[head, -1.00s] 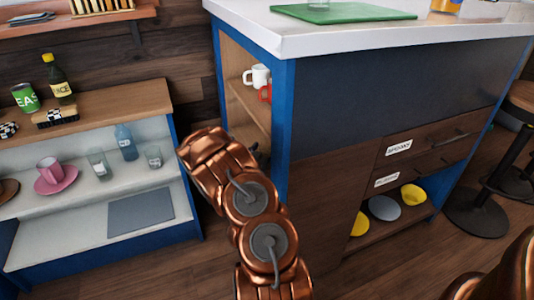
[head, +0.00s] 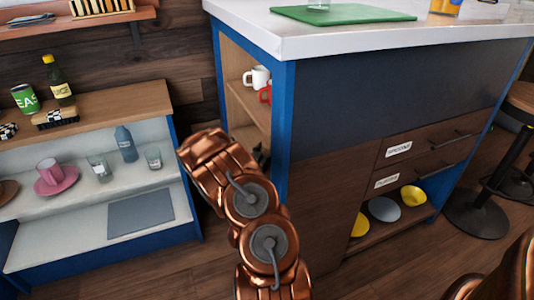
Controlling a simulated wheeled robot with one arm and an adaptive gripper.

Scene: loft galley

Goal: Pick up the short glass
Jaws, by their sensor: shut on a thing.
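Two clear glasses stand on the white middle shelf of the low unit at left. The shorter glass (head: 153,157) is at the right, near the unit's end panel. A slightly bigger glass (head: 100,168) stands to its left, beside the pink cup. My copper arm rises from the bottom centre, and its far end is in front of the island's open end. My gripper is hidden behind the arm, so I cannot see its jaws or anything in them.
A blue bottle (head: 125,143) stands between and behind the glasses. A pink cup (head: 49,172) sits on a pink saucer (head: 57,184). The island's open shelves hold a white mug (head: 257,78), a red mug (head: 265,95) and an unclear dark shape (head: 261,157). Floor shows between unit and island.

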